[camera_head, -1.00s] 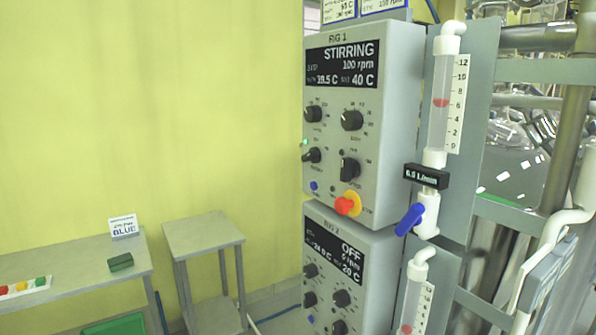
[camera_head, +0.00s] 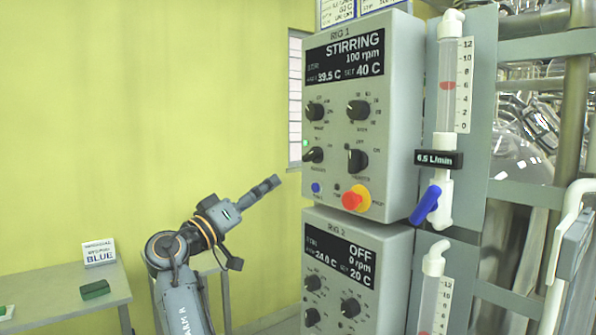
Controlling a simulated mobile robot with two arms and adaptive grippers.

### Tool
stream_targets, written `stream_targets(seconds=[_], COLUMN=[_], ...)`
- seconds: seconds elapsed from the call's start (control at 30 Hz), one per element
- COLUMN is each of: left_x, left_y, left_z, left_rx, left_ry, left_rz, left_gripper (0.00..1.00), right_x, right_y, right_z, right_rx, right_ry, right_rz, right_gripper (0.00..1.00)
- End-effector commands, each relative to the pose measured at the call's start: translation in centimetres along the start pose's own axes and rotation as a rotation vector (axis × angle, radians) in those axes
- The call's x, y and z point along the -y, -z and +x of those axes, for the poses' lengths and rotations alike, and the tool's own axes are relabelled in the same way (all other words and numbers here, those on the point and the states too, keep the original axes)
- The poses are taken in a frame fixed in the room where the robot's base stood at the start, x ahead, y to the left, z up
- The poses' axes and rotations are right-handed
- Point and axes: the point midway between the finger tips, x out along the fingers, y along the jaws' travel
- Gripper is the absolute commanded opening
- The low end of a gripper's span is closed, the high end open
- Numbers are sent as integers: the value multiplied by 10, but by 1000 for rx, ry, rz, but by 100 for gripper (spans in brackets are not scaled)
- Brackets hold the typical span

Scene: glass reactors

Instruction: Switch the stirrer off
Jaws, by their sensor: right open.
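The upper grey control box (camera_head: 385,150), labelled RIG 1, has a dark display (camera_head: 345,60) reading STIRRING, 100 rpm, 39.5 C, set 40 C. Below it are an upper left black knob (camera_head: 315,111), an upper right knob (camera_head: 358,109), a lower left knob (camera_head: 314,155) and a lower right knob (camera_head: 357,160). Their small labels are too blurred to read surely. A green light (camera_head: 305,143) shows at the left edge. My right gripper (camera_head: 272,184) is open and empty, left of the box, apart from it and near lower-knob height. My left gripper is out of view.
A red knob on a yellow base (camera_head: 355,198) and a blue button (camera_head: 316,188) sit low on the box. The RIG 2 box (camera_head: 385,265) below reads OFF. A flow tube (camera_head: 447,85) with a blue valve handle (camera_head: 426,205) stands right. A bench (camera_head: 65,290) is at left.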

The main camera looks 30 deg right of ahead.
Motion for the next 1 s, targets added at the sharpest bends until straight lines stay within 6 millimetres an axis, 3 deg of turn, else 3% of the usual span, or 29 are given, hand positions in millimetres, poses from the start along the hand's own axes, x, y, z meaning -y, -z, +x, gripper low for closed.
stream_targets(seconds=[0.1, 0.27, 0.7, 1.0], left_x=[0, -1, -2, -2], left_y=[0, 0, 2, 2], left_z=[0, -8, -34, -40], left_rx=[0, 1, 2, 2], left_ry=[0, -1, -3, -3], left_rz=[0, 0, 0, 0], left_gripper=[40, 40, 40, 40], right_x=[-14, -15, -17, -15], right_y=[4, 6, 6, 4], right_z=[6, 27, 116, 139], right_rx=[8, 8, 6, 4], right_ry=[-31, -31, -28, -26], right_rz=[16, 12, 11, 11], right_gripper=[72, 72, 72, 72])
